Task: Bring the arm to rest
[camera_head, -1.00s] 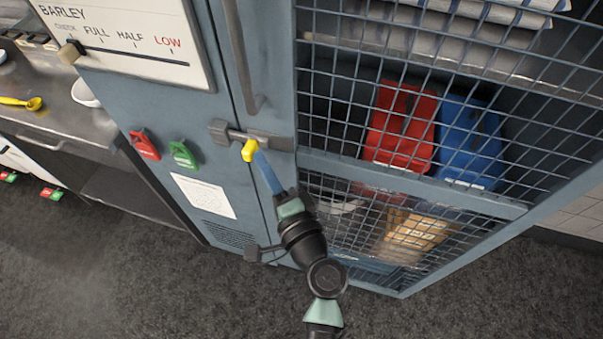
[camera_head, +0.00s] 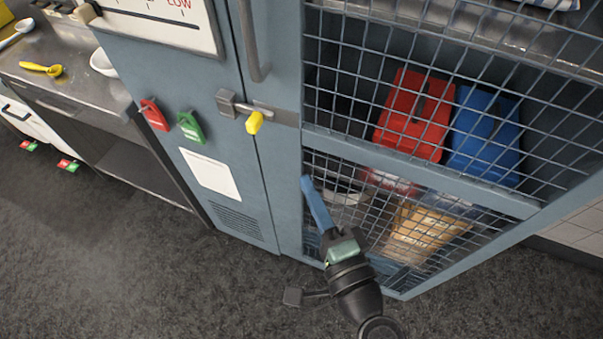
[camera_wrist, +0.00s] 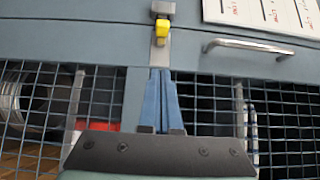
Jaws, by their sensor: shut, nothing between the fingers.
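My gripper (camera_head: 306,181) has long blue fingers that are closed together with nothing between them. In the head view it is in front of the lower mesh panel of the blue-grey cabinet (camera_head: 285,150), below and right of the latch. In the wrist view the blue fingers (camera_wrist: 163,82) point toward the latch, with a gap between the tips and the yellow piece. The yellow piece (camera_head: 254,123) hangs at the metal latch bolt (camera_head: 240,106); it also shows in the wrist view (camera_wrist: 162,28). My forearm reaches in from the lower right.
Red (camera_head: 414,112) and blue (camera_head: 486,138) items sit behind the mesh. A steel counter (camera_head: 60,82) stands left. The dark floor (camera_head: 130,270) in front is clear.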

